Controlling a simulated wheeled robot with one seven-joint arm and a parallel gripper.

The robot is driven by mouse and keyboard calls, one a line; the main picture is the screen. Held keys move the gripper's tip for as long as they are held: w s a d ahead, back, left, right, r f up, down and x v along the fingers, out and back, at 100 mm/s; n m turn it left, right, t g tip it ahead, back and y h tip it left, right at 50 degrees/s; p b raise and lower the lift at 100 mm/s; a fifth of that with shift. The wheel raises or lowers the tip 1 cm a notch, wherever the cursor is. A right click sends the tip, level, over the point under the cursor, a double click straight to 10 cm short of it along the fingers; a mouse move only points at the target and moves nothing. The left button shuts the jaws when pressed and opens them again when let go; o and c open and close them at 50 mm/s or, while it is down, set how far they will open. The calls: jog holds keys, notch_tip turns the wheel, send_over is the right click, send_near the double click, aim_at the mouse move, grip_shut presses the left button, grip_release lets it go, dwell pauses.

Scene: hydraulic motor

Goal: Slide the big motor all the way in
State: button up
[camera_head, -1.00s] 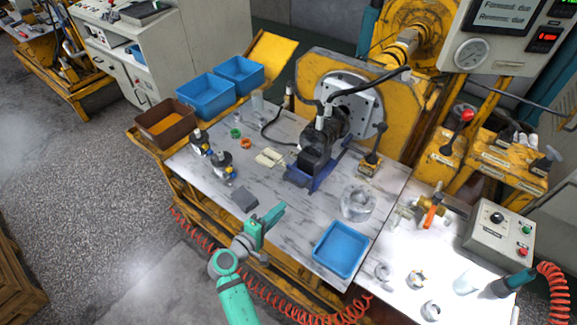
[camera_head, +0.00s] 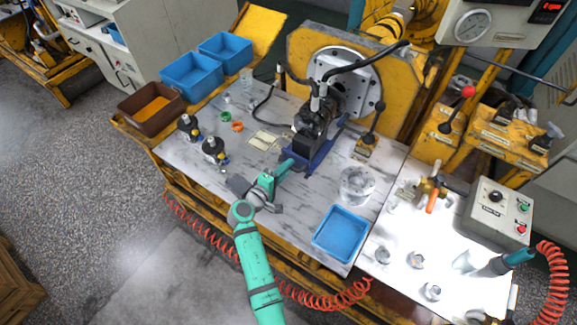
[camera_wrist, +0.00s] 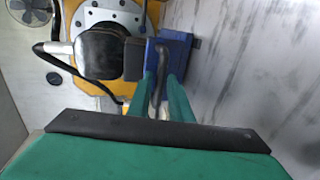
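The big motor (camera_head: 310,128) is a black block with hoses on top. It sits on a blue sliding cradle (camera_head: 322,158) in front of the round silver flange (camera_head: 347,75) on the yellow housing. In the wrist view the motor (camera_wrist: 100,52) stands before the flange, and the blue cradle (camera_wrist: 176,42) is nearest my fingers. How much gap is left at the flange is hard to tell. My gripper (camera_head: 287,166) is at the cradle's near end. In the wrist view its green fingers (camera_wrist: 161,82) stand slightly apart, with a dark curved handle between them; firm contact is not clear.
Two small black-and-silver motors (camera_head: 214,149) stand left of my gripper. A blue tray (camera_head: 341,233) and a clear round part (camera_head: 357,184) lie to the right. A red-knobbed lever (camera_head: 453,110) and a control box (camera_head: 497,212) are further right. Blue bins (camera_head: 192,77) line the back left.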

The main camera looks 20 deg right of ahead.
jog(key=shift+w+d+f, duration=0.15)
jog(key=shift+w+d, duration=0.25)
jog(key=shift+d, duration=0.05)
